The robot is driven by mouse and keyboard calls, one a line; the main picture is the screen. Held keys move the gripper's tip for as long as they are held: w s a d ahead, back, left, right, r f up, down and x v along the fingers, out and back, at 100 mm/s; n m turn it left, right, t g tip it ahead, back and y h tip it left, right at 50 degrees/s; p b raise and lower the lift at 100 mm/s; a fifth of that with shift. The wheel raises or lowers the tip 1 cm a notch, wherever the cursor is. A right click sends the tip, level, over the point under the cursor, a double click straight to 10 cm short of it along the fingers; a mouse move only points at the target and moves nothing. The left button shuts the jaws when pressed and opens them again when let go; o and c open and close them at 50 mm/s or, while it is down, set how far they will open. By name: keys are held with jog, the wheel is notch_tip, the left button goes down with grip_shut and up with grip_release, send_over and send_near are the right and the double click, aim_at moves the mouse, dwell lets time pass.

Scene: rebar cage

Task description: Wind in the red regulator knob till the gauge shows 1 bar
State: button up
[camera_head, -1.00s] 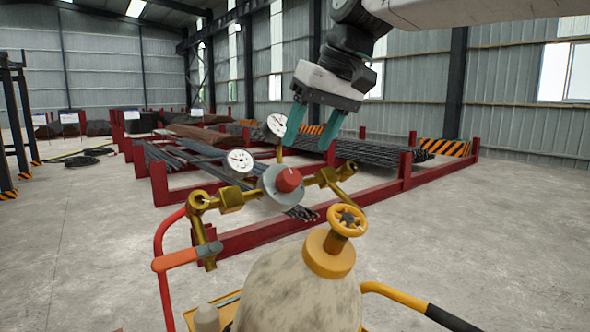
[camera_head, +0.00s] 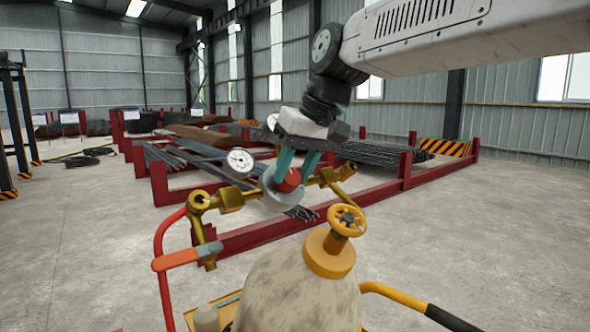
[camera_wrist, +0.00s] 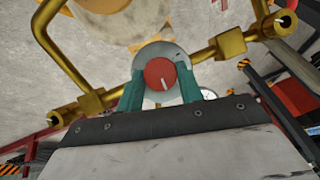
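The red regulator knob (camera_head: 289,181) sits on the grey round regulator body (camera_head: 271,197), above the mottled cylinder. In the wrist view the red knob (camera_wrist: 160,74) has a pale mark pointing down and slightly right. My gripper (camera_head: 287,172) has its teal fingers on either side of the knob. In the wrist view the gripper (camera_wrist: 160,82) seems to leave a narrow gap at each side, so it looks open around the knob. One white gauge (camera_head: 240,160) is in sight left of the knob; its reading is too small to tell. The other gauge is mostly hidden behind my gripper.
Brass pipes and fittings (camera_head: 232,198) spread to both sides of the knob. A yellow handwheel (camera_head: 347,221) tops the cylinder (camera_head: 295,290) close in front. A lever with an orange grip (camera_head: 175,260) is at left. Red racks with rebar (camera_head: 375,152) stand behind.

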jog(key=shift+c, duration=0.9)
jog(key=o, duration=1)
jog(key=v, duration=0.8)
jog(key=shift+f, duration=0.1)
